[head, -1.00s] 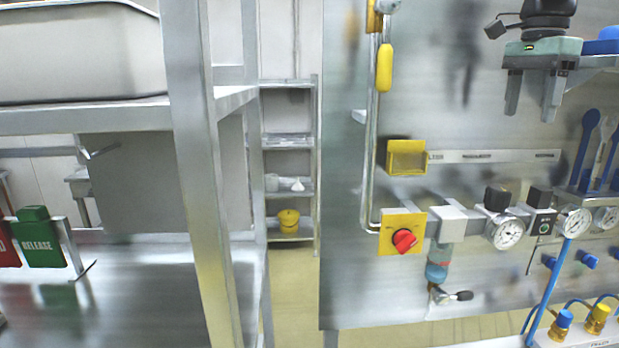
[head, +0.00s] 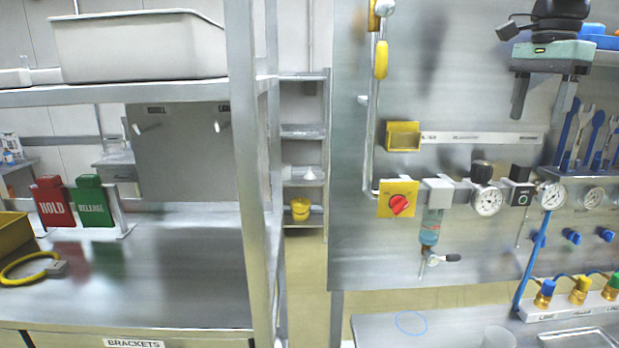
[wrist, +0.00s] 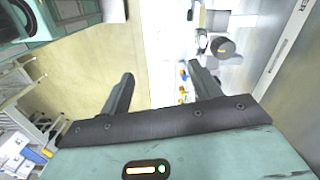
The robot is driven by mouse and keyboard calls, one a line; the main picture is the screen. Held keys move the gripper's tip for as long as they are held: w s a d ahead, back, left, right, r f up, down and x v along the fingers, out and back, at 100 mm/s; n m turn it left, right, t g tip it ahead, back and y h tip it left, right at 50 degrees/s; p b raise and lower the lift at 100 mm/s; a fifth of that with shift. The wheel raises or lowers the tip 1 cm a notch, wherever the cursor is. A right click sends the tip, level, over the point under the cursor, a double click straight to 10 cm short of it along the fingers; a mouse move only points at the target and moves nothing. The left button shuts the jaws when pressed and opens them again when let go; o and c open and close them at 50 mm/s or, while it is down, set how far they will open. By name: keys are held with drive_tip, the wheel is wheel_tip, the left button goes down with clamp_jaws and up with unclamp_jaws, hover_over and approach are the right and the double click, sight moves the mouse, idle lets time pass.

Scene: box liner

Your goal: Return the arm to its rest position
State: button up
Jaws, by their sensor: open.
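My gripper (head: 541,112) is at the upper right of the head view, teal with two dark fingers pointing down. It hangs in front of the steel back panel, with the arm above it running out of the top of the picture. The fingers are apart with nothing between them. In the wrist view my gripper (wrist: 161,76) also shows both fingers spread and empty.
A steel rack at left holds a grey bin (head: 140,47), HOLD (head: 53,203) and RELEASE (head: 92,203) signs and a yellow cable (head: 28,268). The panel carries a red knob (head: 400,204) and gauges (head: 487,201). Blue tools (head: 590,138) hang behind, right of the gripper.

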drive_tip(key=s+a+f+n+b, duration=0.2)
drive_tip(key=s+a+f+n, duration=0.2)
drive_tip(key=a+f, duration=0.3)
drive_tip(key=s+a+f+n+y+b, duration=0.1)
drive_tip(key=s+a+f+n+b, duration=0.2)
drive_tip(key=a+f, duration=0.4)
drive_tip(key=s+a+f+n+b, duration=0.1)
drive_tip(key=s+a+f+n, duration=0.35)
drive_tip(key=a+f, duration=0.2)
drive_tip(key=s+a+f+n+b, duration=0.2)
drive_tip(key=s+f+n, duration=0.4)
drive_tip(key=s+f, duration=0.3)
drive_tip(key=s+a+f+n+b, duration=0.2)
drive_tip(key=s+f+n, duration=0.4)
drive_tip(key=s+f, duration=0.3)
drive_tip(key=shift+s+h, duration=0.3)
drive_tip(key=shift+s, duration=0.35)
drive_tip(key=shift+a+r, duration=0.1)
